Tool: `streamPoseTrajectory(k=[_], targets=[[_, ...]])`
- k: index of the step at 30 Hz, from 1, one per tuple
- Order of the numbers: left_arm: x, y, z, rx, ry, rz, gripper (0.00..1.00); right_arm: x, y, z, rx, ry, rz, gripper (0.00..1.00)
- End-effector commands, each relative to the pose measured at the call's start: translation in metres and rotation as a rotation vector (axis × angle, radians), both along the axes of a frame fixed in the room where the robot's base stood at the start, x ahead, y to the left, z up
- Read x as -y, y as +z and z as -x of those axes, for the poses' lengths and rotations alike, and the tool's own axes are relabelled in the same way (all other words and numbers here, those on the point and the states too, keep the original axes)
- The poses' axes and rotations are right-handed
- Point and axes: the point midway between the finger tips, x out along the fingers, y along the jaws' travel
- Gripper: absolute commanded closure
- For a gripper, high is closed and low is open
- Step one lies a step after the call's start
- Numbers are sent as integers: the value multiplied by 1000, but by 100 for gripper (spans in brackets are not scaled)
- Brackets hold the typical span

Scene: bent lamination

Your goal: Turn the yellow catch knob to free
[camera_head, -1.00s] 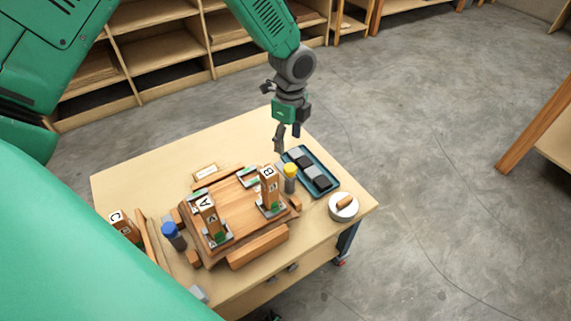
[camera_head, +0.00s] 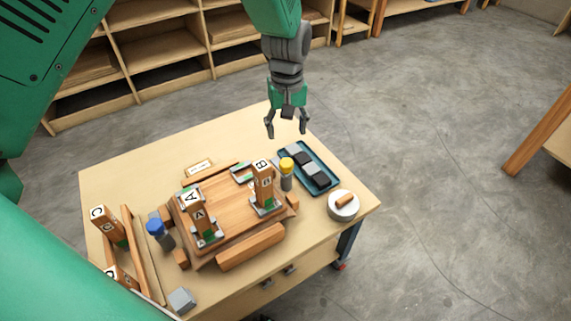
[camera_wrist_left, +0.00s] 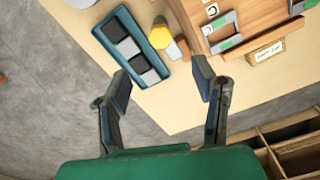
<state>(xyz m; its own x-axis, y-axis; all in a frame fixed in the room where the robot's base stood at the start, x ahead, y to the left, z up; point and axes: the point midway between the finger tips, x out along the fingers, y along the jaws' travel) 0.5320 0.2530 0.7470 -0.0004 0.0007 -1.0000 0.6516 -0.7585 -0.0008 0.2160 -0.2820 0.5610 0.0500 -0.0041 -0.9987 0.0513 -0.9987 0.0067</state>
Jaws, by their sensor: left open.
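The yellow catch knob (camera_head: 286,164) tops a grey post at the right back corner of the wooden fixture (camera_head: 222,205), beside block B (camera_head: 262,178). It also shows in the left wrist view as a yellow knob (camera_wrist_left: 171,49) ahead of the fingers, between the blue tray and the fixture. My left gripper (camera_head: 286,133) is open and empty, above and behind the knob and apart from it. Its two fingers are spread wide in the left wrist view (camera_wrist_left: 166,92). My right gripper is not in view.
A blue tray (camera_head: 330,184) of grey and black pads lies right of the knob. A round white piece with a wooden handle (camera_head: 343,205) stands at the right corner. Block A (camera_head: 191,208) stands on the fixture; a blue knob (camera_head: 155,228) is at its left. Shelves are behind.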

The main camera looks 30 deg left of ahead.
Motion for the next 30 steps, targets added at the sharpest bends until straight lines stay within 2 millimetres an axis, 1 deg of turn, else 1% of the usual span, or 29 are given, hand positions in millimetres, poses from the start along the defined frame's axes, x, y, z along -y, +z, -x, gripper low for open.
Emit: streamPoseTrajectory(k=[1,9,15,18,21,30], targets=[[0,-12,1,-2,-1,1,47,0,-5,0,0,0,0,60],[0,-72,1,-2,-3,1,47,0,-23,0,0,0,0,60],[0,-105,1,-1,-4,1,47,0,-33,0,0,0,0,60],[0,-115,1,-1,-4,0,47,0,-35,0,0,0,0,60],[0,-120,1,0,-4,0,47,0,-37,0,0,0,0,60],[0,-122,0,1,-4,0,47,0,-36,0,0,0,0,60]])
